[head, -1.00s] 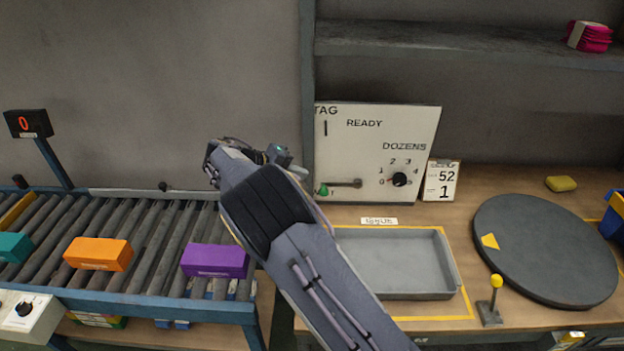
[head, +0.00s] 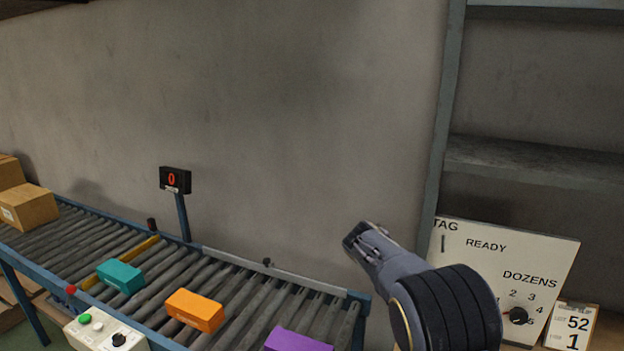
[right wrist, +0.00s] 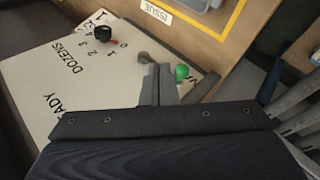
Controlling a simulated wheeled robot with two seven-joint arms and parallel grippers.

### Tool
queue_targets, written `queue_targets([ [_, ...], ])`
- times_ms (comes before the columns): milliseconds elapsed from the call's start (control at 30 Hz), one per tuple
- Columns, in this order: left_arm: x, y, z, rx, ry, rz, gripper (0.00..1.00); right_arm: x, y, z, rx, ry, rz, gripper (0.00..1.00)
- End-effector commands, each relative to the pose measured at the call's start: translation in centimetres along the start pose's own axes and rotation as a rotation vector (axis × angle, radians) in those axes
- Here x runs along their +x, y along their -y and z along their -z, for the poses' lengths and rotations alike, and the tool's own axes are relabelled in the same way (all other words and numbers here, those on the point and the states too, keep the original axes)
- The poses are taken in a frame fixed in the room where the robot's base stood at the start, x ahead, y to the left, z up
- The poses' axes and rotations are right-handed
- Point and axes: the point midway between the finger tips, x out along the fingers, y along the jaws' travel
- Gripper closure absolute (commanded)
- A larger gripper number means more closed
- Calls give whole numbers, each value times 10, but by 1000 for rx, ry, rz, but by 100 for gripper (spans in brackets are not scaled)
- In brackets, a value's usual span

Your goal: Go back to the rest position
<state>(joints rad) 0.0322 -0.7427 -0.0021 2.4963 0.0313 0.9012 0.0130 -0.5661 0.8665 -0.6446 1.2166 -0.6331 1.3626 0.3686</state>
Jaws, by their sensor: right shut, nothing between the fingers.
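My right arm rises from the lower right in the head view, with the right gripper (head: 362,240) raised in front of the grey wall, left of the white panel (head: 490,262). In the right wrist view the right gripper's fingers (right wrist: 160,84) are together with nothing between them. The panel (right wrist: 70,85) lies beyond the fingers there, with its black dial (right wrist: 103,33) and a green-knobbed lever (right wrist: 181,72). The fingertips overlap the lever area in that picture; I cannot tell how far apart they are. My left gripper is not in view.
A roller conveyor (head: 233,265) carries teal (head: 120,275), orange (head: 194,309) and purple (head: 298,341) boxes. A counter display (head: 174,180) reads 0. A control box (head: 105,335) stands in front, cardboard boxes (head: 28,206) at far left. Shelves (head: 540,160) hang above the panel.

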Motion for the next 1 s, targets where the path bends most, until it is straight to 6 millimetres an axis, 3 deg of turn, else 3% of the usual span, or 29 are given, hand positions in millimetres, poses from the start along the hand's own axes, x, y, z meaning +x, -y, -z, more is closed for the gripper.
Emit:
queue_targets([
  [33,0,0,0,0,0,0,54,11,-14,-20,16,33,108,100],
  [100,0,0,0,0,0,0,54,20,-22,-48,25,60,258,100],
  [233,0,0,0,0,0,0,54,21,-31,-100,49,63,517,100],
  [467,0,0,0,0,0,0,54,-9,-36,-195,110,-47,879,100],
  [700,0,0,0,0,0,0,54,-42,-19,-286,185,-242,1080,100],
  [833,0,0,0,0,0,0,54,-49,-4,-316,218,-321,1112,100],
  [1000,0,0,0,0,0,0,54,-51,7,-333,239,-370,1120,100],
])
